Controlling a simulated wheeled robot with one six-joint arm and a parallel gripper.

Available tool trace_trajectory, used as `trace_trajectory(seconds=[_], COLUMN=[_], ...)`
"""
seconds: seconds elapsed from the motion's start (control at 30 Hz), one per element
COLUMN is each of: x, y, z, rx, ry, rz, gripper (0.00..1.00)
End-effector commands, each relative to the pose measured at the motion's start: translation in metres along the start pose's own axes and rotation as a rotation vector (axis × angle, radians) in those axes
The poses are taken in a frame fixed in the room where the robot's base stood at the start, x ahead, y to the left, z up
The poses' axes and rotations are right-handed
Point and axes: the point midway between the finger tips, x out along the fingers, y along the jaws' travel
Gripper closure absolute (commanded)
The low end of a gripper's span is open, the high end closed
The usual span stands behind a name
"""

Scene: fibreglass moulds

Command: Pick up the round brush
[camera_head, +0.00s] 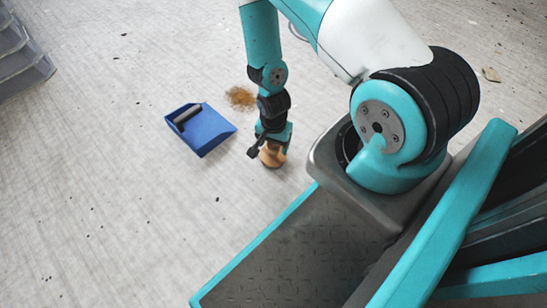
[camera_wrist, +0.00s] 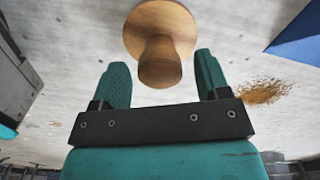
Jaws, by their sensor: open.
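The round brush (camera_wrist: 160,22) is light brown wood with a round body and a knob-like handle. In the wrist view it stands at top centre, its knob in line with the gap between my fingertips. My gripper (camera_wrist: 161,68) is open, with a finger on each side of the knob and visible gaps to it. In the head view the brush (camera_head: 272,156) is on the floor directly under my gripper (camera_head: 268,143), which partly hides it. The brush's bristles cannot be made out.
A blue dustpan (camera_head: 207,131) with a dark handle lies left of the brush. A patch of brown dirt (camera_head: 240,97) is on the floor behind. Clear plastic bins (camera_head: 22,58) stand at the far left. The floor at the lower left is mostly free.

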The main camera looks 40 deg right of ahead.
Motion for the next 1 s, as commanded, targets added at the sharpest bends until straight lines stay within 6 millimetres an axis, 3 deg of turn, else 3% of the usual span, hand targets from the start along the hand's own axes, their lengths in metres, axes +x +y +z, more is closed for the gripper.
trace_trajectory(seconds=[0.03, 0.13, 0.43, 0.6, 0.7, 1.0], x=[0.015, 0.028, 0.029, 0.029, 0.029, 0.026], y=[0.0, 0.0, 0.0, 0.0, 0.0, 0.0], z=[0.0, 0.0, 0.0, 0.0, 0.0, 0.0], rx=[0.0, 0.0, 0.0, 0.0, 0.0, 0.0], ry=[0.0, 0.0, 0.0, 0.0, 0.0, 0.0], rz=[0.0, 0.0, 0.0, 0.0, 0.0, 0.0], gripper=[0.31, 0.31, 0.31, 0.7, 0.88, 0.88])
